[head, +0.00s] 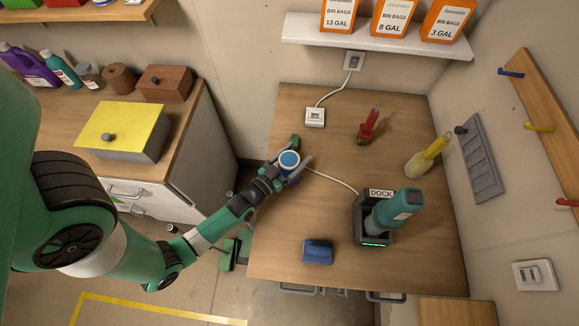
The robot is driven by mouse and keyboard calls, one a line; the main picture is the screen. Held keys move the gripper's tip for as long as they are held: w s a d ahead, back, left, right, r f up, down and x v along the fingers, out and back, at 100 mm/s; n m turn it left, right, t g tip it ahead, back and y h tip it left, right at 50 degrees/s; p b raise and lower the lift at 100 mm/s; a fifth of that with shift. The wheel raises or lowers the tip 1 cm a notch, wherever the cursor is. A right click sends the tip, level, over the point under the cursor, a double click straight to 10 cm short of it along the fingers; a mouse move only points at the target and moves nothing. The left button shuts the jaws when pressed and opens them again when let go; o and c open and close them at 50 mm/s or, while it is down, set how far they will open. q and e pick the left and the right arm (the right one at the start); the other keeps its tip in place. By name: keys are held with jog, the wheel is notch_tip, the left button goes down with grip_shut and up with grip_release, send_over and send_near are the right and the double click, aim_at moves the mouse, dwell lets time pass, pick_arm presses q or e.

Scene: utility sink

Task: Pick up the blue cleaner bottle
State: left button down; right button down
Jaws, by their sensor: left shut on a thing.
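The blue cleaner bottle (289,159) is seen almost from above, as a round blue top with a pale ring, at the left edge of the wooden table. My left gripper (290,162) reaches in from the lower left and is shut on it, with a finger on either side. Its lower body is mostly hidden by the gripper, and I cannot tell whether it touches the table. My right gripper is not in view.
On the wooden table (300,205) are a red tool (369,127), a yellow-handled item (427,157), a dock (374,238) holding a teal device (395,208), a blue block (317,252) and a white socket box (315,117) with a cable.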

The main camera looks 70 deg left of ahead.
pick_arm(q)
jog(key=shift+r, duration=0.15)
jog(key=shift+r, duration=0.55)
jog(key=r+p, duration=0.2)
jog(key=r, duration=0.1)
jog(key=shift+s+d, duration=0.1)
jog(key=shift+d, duration=0.1)
jog(key=s+d+r+p, duration=0.1)
jog(key=r+p, duration=0.1)
jog(key=d+r+p, duration=0.1)
jog(key=r+p, duration=0.1)
jog(key=p, duration=0.1)
jog(key=s+d+r+p, duration=0.1)
jog(key=r+p, duration=0.1)
jog(key=shift+s+d+r, duration=0.1)
jog(key=shift+s+d, duration=0.2)
jog(key=shift+d, duration=0.05)
jog(key=s+d+r+p, duration=0.2)
jog(key=s+d, duration=0.3)
jog(key=d, duration=0.2)
jog(key=shift+s+r, duration=0.25)
jog(key=shift+s, duration=0.05)
